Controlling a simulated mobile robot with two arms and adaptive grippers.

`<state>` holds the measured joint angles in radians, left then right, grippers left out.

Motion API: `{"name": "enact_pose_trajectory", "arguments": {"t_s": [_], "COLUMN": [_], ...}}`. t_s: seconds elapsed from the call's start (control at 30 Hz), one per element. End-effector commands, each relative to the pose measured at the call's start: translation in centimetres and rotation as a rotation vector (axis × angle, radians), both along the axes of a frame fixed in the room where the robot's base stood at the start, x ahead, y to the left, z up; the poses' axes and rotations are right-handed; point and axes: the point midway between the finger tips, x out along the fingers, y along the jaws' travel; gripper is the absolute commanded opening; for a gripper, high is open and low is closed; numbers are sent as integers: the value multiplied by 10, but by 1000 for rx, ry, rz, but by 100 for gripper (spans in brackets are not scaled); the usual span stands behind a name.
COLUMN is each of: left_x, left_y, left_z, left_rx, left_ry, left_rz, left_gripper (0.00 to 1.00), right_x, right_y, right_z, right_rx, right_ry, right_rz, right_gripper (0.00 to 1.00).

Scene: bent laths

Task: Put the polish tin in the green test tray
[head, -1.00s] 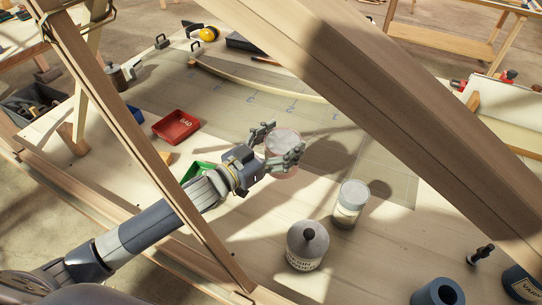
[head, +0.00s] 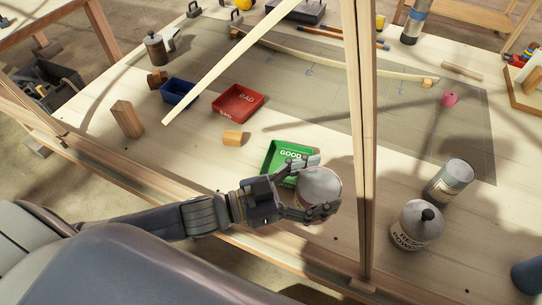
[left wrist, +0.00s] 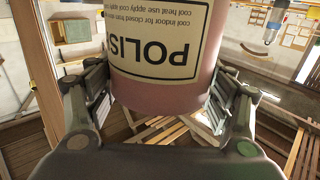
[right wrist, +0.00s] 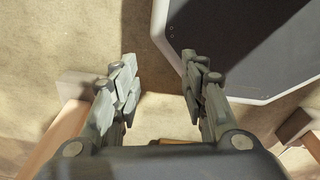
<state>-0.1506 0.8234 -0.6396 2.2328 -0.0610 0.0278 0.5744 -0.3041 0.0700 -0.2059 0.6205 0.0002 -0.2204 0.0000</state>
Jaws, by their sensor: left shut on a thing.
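The polish tin (head: 318,184) has a pale round lid. In the left wrist view the tin (left wrist: 165,85) shows a pinkish body and an upside-down label reading "POLIS". My left gripper (head: 327,186) is shut around its sides, and the fingers also show on both sides in the left wrist view (left wrist: 160,100). The green test tray (head: 272,157), marked "GOOD", lies just behind and left of the tin, its near right part hidden by the gripper. The tin's height above the table is hard to tell. My right gripper (right wrist: 160,90) is open and empty over the floor.
A wooden upright (head: 362,130) stands close to the tin's right. A red "BAD" tray (head: 238,103), a blue tray (head: 178,93) and a wood block (head: 233,138) lie behind left.

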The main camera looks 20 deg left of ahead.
Motion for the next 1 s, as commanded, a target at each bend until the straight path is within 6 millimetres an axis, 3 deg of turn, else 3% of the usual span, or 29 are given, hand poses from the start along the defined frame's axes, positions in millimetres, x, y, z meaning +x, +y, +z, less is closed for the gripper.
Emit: {"name": "enact_pose_trajectory", "arguments": {"t_s": [0.17, 0.6, 0.97, 1.0], "left_x": [13, 94, 118, 116], "left_y": [13, 85, 107, 106], "left_z": [2, -8, -12, -19], "left_rx": [1, -1, -2, -6], "left_ry": [-6, -6, -4, 1], "left_rz": [-6, -4, -5, -5], "left_gripper": [34, 34, 34, 34], "right_x": [2, 6, 5, 5], "right_y": [-10, -17, -6, -5], "right_z": [7, 31, 36, 38], "right_rx": [-12, -20, -8, -6], "right_ry": [-3, -7, -7, -6], "right_rz": [-8, -3, -2, -2], "right_gripper": [40, 40, 40, 40]}}
